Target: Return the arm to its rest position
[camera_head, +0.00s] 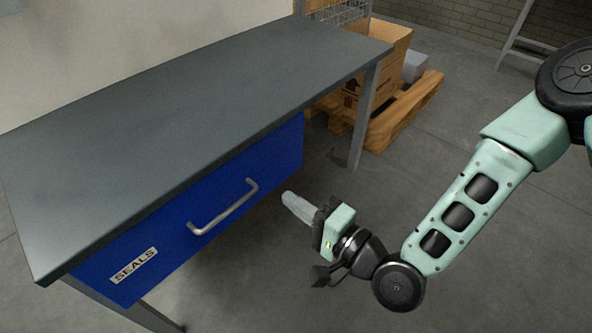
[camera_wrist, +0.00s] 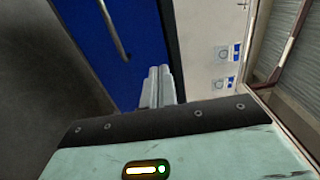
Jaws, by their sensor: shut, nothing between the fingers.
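My gripper (camera_head: 287,196) is at the end of my pale green arm, in front of the right part of the workbench. Its grey fingers are together with nothing between them; they also show shut in the wrist view (camera_wrist: 157,72). A blue drawer (camera_head: 173,243) labelled SEALS hangs under the bench top and looks closed. Its grey bar handle (camera_head: 223,212) is to the left of my fingertips, apart from them. In the wrist view the blue drawer front (camera_wrist: 128,25) and part of the handle (camera_wrist: 113,32) show beyond the fingers.
The workbench top (camera_head: 190,100) is bare. A bench leg (camera_head: 364,118) stands behind my gripper. A wooden pallet (camera_head: 398,115) with a cardboard box (camera_head: 385,55) is at the back. The grey floor around my arm is clear.

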